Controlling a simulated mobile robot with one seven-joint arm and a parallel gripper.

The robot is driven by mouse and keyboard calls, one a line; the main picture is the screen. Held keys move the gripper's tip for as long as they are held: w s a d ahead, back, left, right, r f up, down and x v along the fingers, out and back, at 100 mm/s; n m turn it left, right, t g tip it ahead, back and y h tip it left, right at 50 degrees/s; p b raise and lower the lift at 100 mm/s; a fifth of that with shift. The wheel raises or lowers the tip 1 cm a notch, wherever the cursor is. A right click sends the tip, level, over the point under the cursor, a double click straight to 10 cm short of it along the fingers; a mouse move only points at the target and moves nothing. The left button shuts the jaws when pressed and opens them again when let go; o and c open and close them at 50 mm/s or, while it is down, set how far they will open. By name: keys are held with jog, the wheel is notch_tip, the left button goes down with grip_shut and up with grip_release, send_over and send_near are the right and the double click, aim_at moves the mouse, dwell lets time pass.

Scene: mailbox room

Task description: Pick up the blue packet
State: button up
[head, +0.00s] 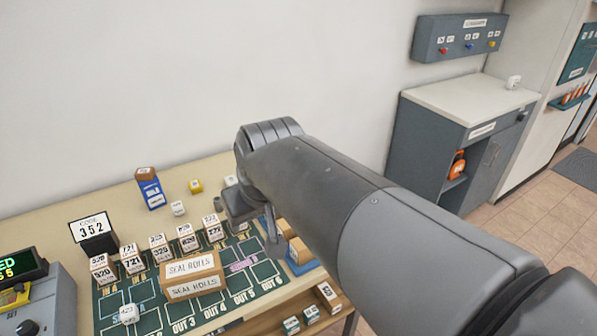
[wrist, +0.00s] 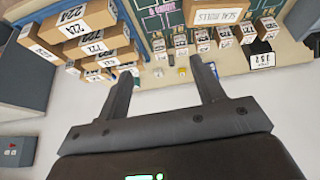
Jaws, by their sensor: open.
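A blue upright item (head: 152,195) with white markings stands at the back left of the table in the head view, with a small brown box (head: 145,174) at its top. I cannot tell for sure that it is the packet. Another blue piece (head: 302,268) shows at the table's right, partly hidden by my arm and brown boxes. My gripper (wrist: 161,70) is open and empty in the wrist view, its fingers pointing toward the table's wall-side edge. In the head view my arm hides most of it. I cannot make out a blue packet between the fingers.
Several numbered boxes (head: 132,262) and a SEAL ROLLS box (head: 192,277) stand on the green mat. A yellow item (head: 195,186) and a small white cube (head: 178,208) are near the wall. Large brown boxes (wrist: 88,18) crowd the wrist view's left. A CODE 352 sign (head: 93,229) stands left.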

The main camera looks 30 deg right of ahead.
jog(key=w+d+f, duration=0.1)
jog(key=w+d, duration=0.5)
jog(key=w, duration=0.5)
jog(key=w+d, duration=0.7)
jog(key=w, duration=0.4)
jog(key=shift+n+g+y, duration=0.3)
jog(key=shift+n+g, duration=0.1)
jog(key=shift+g, duration=0.1)
jog(key=w+d+f, duration=0.5)
jog(key=d+f, duration=0.1)
jog(key=w+d+f, duration=0.5)
jog(key=d+f, duration=0.2)
jog(key=w+d+f, duration=0.5)
jog(key=d+f, duration=0.2)
jog(key=shift+w+d+f, duration=0.1)
jog(key=shift+d+f, duration=0.05)
jog(key=shift+f, duration=0.1)
jog(key=x, duration=0.5)
jog(key=shift+w+a+f, duration=0.2)
jog(key=shift+w+a, duration=0.15)
jog(key=shift+c, duration=0.2)
jog(key=c, duration=1)
